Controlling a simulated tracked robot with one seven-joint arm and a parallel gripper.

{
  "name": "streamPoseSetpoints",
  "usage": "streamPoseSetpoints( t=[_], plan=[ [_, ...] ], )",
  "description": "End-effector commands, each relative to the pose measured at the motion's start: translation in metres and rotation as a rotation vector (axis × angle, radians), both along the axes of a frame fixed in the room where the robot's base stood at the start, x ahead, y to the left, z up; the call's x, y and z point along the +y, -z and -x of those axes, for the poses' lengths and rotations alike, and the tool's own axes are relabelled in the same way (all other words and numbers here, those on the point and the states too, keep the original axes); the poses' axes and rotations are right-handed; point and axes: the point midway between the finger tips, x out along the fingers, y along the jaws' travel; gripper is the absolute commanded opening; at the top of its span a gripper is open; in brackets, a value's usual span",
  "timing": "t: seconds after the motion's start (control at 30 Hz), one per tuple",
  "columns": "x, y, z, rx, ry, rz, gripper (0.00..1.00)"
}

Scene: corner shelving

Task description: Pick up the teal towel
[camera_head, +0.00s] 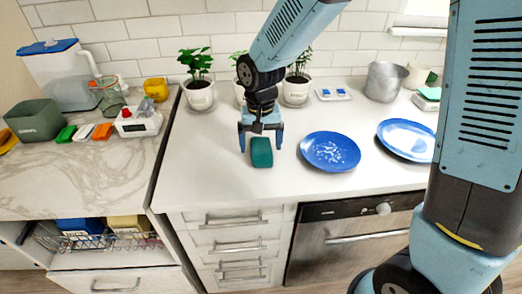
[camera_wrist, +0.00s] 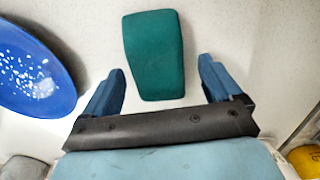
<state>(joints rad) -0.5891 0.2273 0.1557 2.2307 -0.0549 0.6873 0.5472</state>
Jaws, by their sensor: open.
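The teal towel (camera_head: 261,153) is a small folded block lying on the white counter, near the counter's front edge in the head view. In the wrist view the towel (camera_wrist: 153,54) lies just beyond my fingertips, roughly centred between them. My gripper (camera_head: 261,147) is open and points down at the towel, with one finger on either side of its far end in the head view. In the wrist view my two blue fingers (camera_wrist: 162,78) are spread apart with nothing between them but counter and the towel's near end. I cannot tell the exact height of the fingers above the counter.
A speckled blue plate (camera_head: 330,152) lies right of the towel, with another blue plate (camera_head: 408,140) farther right. Potted plants (camera_head: 199,96) stand along the back wall. A white timer-like device (camera_head: 138,123) sits on the left counter. Counter left of the towel is clear.

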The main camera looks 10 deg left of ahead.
Motion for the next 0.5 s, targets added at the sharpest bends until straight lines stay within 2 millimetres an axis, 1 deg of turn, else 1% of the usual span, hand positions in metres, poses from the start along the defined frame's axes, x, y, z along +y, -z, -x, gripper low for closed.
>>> streamPoseSetpoints(
  t=[0.1, 0.37, 0.5],
  plan=[
    [0.0000, 0.0078, 0.0002, 0.000, -0.001, 0.000, 0.92],
    [0.0000, 0.0091, 0.0000, -0.001, 0.000, 0.000, 0.91],
    [0.0000, 0.0090, 0.0000, -0.001, 0.000, 0.000, 0.77]
  ],
)
